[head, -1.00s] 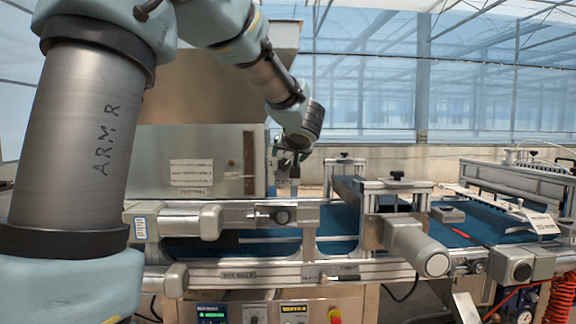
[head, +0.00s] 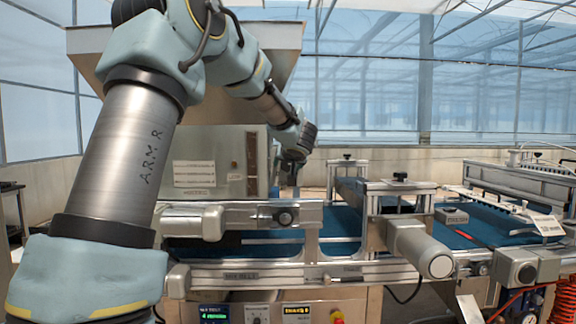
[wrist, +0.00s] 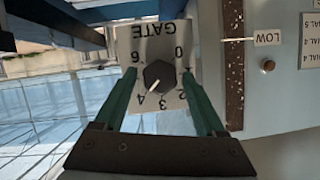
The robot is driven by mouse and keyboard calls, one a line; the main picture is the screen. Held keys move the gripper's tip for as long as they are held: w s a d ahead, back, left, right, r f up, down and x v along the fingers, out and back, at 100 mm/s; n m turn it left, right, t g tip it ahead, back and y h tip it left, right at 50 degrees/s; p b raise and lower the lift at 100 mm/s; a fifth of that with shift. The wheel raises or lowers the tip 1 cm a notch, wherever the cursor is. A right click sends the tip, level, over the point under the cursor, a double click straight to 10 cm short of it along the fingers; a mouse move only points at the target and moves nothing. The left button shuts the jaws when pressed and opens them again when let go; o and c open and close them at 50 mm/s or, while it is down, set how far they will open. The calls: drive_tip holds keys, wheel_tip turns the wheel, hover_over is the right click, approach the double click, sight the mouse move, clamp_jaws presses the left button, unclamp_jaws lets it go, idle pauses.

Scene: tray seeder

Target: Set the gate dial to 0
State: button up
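The gate dial is a dark hexagonal knob (wrist: 158,76) on a pale plate (wrist: 150,40) marked GATE, which appears upside down in the wrist view. Its white pointer line aims to the lower left, between 3 and 4. The 0 is above and right of the knob. My gripper (wrist: 159,74) is open, with one green finger on each side of the knob and visible gaps between. In the head view my gripper (head: 293,170) is at the right side of the hopper, and the dial is hidden or too small to make out there.
In the wrist view a speckled slot (wrist: 234,60) and a LOW label (wrist: 267,37) are right of the dial. In the head view the hopper (head: 205,150) stands left of my gripper. The blue conveyor (head: 340,222) and a silver cylinder (head: 420,250) lie below and right.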

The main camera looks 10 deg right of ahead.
clamp_jaws()
idle(0.3)
